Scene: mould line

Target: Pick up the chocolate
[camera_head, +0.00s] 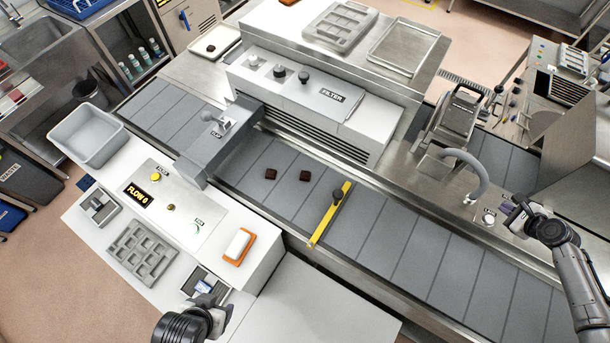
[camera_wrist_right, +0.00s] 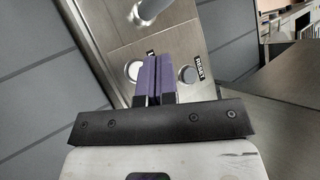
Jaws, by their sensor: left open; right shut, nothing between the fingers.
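Two dark brown chocolates lie apart on the grey conveyor belt (camera_head: 240,158), a left one (camera_head: 270,174) and a right one (camera_head: 305,176), just left of the yellow bar. A small dark piece (camera_head: 210,48) lies on a white tray at the back left. My left gripper (camera_head: 205,292) is open at the front of the white console, well away from the chocolates; its fingers are partly hidden. My right gripper (camera_head: 513,212) is shut and empty over the steel panel at the right. In the right wrist view its purple fingertips (camera_wrist_right: 158,80) meet in front of the panel's buttons.
A yellow bar (camera_head: 329,215) lies across the belt. A grey arch marked CLAP (camera_head: 208,150) spans the belt at left. A grey mould (camera_head: 141,251) and an orange-white block (camera_head: 239,246) are on the console.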

